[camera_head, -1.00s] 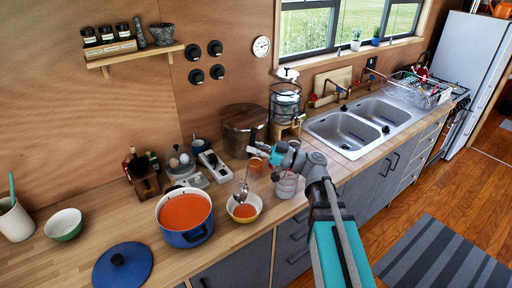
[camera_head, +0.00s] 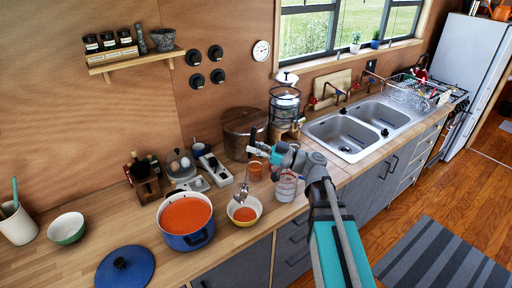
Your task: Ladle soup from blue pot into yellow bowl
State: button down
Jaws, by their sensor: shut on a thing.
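The blue pot (camera_head: 193,241) stands on the wooden counter with its lid off, and orange soup (camera_head: 186,214) fills much of it. The yellow bowl (camera_head: 256,203) sits just right of the pot with some orange soup (camera_head: 244,214) in it. My gripper (camera_head: 254,148) is shut on the ladle's handle, above and behind the bowl. The metal ladle (camera_head: 242,189) hangs down from it, with its head over the left part of the bowl. I cannot tell whether the ladle head holds soup or touches the bowl.
The blue lid (camera_head: 124,268) lies on the counter at front left. A green-and-white bowl (camera_head: 66,228) and a utensil crock (camera_head: 17,225) stand further left. A glass jar (camera_head: 286,188) and an orange cup (camera_head: 255,170) are close to my gripper. A large brown pot (camera_head: 240,134) stands behind.

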jog(key=shift+r+p, duration=1.25)
jog(key=shift+r, duration=0.2)
jog(key=shift+f, duration=0.15)
